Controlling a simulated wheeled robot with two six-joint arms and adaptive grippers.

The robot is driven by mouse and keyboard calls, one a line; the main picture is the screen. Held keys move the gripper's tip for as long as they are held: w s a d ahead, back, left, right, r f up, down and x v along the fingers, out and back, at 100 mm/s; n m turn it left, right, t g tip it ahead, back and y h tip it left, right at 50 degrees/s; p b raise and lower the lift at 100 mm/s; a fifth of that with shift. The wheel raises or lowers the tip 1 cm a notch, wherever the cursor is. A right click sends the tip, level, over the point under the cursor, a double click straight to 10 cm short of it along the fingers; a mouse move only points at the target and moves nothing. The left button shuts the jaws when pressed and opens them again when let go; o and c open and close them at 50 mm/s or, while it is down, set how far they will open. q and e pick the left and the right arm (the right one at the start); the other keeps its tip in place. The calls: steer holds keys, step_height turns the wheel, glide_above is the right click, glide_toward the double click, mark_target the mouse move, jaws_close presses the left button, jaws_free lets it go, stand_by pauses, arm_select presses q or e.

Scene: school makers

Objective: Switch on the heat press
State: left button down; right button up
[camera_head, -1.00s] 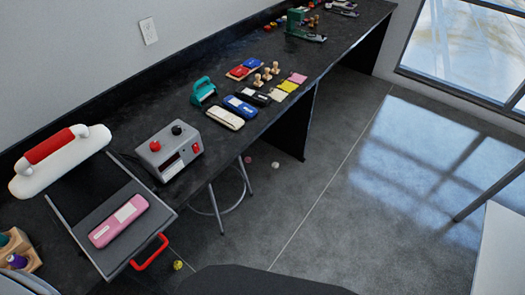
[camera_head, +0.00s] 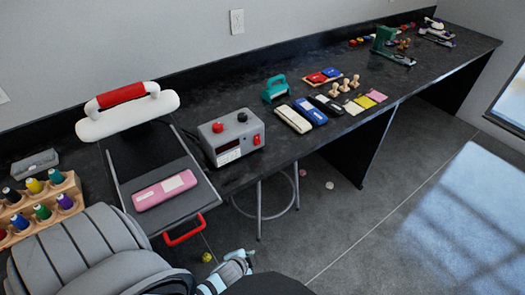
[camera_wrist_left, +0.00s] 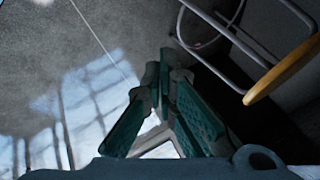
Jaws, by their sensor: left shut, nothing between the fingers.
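The heat press has a white top plate with a red handle (camera_head: 121,96), a dark lower tray (camera_head: 185,195) with a red pull handle, and a grey control box (camera_head: 231,140). The box carries a red knob and a black knob on top and a red switch (camera_head: 256,139) on its front right. A pink case (camera_head: 165,190) lies on the tray. My left gripper (camera_head: 238,266) is low, beyond the bench's front edge, below and apart from the box. In the left wrist view its green fingers (camera_wrist_left: 165,75) are shut and empty over the floor. My right gripper is out of view.
A stool (camera_head: 270,200) stands under the bench below the box. Thread spools in a wooden rack (camera_head: 28,208) sit at left. Cases, stamps and a teal tool (camera_head: 275,88) lie right of the box. The floor at right is open.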

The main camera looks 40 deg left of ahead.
arm_select(q)
steer(key=w+a+r+m+t+y+b, duration=0.1)
steer(key=w+r+m+t+b, duration=0.2)
steer(key=w, duration=0.6)
steer(key=w+a+r+t+y+b, duration=0.1)
steer(key=r+b, duration=0.1)
steer(key=r, duration=0.5)
steer(key=w+a+r+m+t+y+b, duration=0.1)
steer(key=w+r+t+y+b, duration=0.1)
steer(key=r, duration=0.5)
steer(key=w+a+r+t+y+b, duration=0.1)
steer(key=w+r+t+b, duration=0.1)
steer(key=r, duration=0.5)
steer(key=shift+a+r+m+y+b, duration=0.25)
steer(key=shift+r+m+y+b, duration=0.1)
steer(key=shift+m+b, duration=0.1)
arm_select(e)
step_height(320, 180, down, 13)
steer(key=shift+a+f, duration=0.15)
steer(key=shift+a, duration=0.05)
